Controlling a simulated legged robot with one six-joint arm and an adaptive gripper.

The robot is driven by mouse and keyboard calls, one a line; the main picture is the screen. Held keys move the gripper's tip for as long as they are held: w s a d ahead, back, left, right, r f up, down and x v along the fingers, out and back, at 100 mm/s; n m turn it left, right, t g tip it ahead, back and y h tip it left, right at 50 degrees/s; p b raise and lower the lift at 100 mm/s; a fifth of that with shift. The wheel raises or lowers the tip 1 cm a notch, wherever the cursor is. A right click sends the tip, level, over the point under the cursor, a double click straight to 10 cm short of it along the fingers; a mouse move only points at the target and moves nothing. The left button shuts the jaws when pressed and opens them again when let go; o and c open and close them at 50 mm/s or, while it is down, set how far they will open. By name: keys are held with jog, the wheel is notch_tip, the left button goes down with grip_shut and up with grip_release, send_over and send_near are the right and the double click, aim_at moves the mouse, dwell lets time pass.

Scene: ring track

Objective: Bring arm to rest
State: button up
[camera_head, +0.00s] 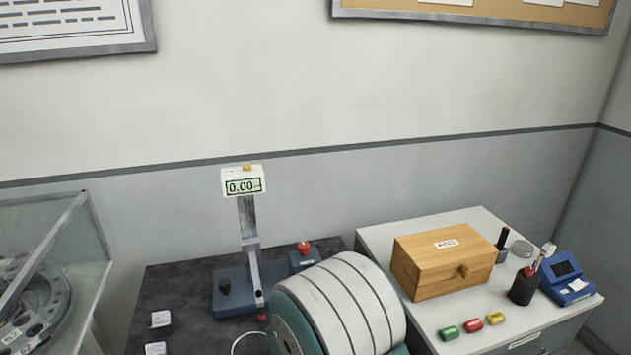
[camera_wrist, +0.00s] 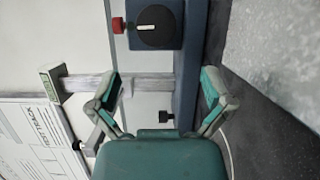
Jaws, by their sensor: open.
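My gripper (camera_wrist: 160,88) shows in the wrist view with its two teal-padded fingers spread wide and nothing between them. The wrist view is turned on its side. Past the fingers is a blue-based test stand (camera_wrist: 188,75) with a black round part, a red knob and a metal column. In the head view my white and teal arm fills the bottom middle, and the gripper itself cannot be made out there. The stand (camera_head: 232,290), with a display reading 0.00, rises just left of and behind my arm.
The stand is on a dark bench top (camera_head: 165,285). To the right, a pale cabinet top (camera_head: 440,317) holds a wooden box (camera_head: 445,262), a black pen cup (camera_head: 523,287), a blue device (camera_head: 567,279) and small coloured blocks. A glass case (camera_head: 50,265) stands at left.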

jog(key=s+d+r+m+g+y, duration=0.2)
jog(key=d+r+m+g, duration=0.1)
jog(key=r+m, duration=0.25)
jog(key=s+d+r+m+g+y, duration=0.1)
jog(key=d+r+m+g+y, duration=0.2)
jog(key=r, duration=0.4)
jog(key=s+d+r+m+g+h, duration=0.1)
jog(key=s+d+r+m+g, duration=0.1)
jog(key=s+d, duration=0.4)
jog(key=s+d+r+m+g+h, duration=0.2)
jog(key=s+d+m+g, duration=0.2)
jog(key=s, duration=1)
jog(key=d+m, duration=0.2)
jog(key=m, duration=0.1)
jog(key=shift+s+d+r, duration=0.15)
jog(key=shift+s+r, duration=0.15)
jog(key=shift+s, duration=0.05)
